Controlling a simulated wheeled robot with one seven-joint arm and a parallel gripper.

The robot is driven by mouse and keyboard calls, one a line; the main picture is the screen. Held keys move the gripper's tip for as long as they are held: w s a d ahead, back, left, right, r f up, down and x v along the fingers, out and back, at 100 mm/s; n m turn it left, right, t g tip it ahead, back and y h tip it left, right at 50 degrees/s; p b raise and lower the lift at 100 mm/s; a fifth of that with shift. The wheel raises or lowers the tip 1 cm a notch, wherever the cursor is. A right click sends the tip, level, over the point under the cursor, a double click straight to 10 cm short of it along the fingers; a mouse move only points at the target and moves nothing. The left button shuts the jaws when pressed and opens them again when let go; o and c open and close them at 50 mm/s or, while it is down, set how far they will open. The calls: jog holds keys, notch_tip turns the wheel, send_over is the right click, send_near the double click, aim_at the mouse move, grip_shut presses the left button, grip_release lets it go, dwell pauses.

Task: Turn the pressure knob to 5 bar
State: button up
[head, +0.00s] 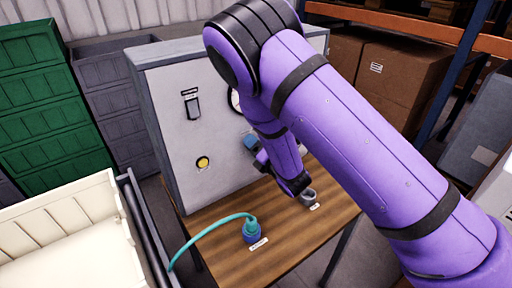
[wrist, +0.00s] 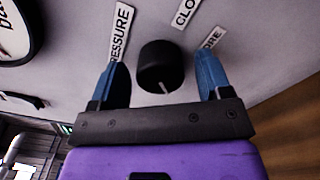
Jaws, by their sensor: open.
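The pressure knob (wrist: 163,66) is a black round knob with a white pointer line, on the pale panel beside a label ending in "RESSURE". In the wrist view my gripper (wrist: 167,75) is open, with one blue finger on each side of the knob. Gaps show between the fingers and the knob. In the head view my gripper (head: 258,158) is at the panel's right part, and my arm hides the knob. Part of the round gauge (wrist: 15,28) shows at the upper left of the wrist view; its needle is not readable. In the head view my arm mostly covers the gauge (head: 235,101).
The panel (head: 165,130) carries a black switch (head: 192,104) and a yellow button (head: 202,162). A blue connector with a teal hose (head: 252,234) and a grey ring-like part (head: 308,196) are on the wooden table (head: 215,262). A cream crate (head: 60,235) stands at left.

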jog(key=c, duration=0.9)
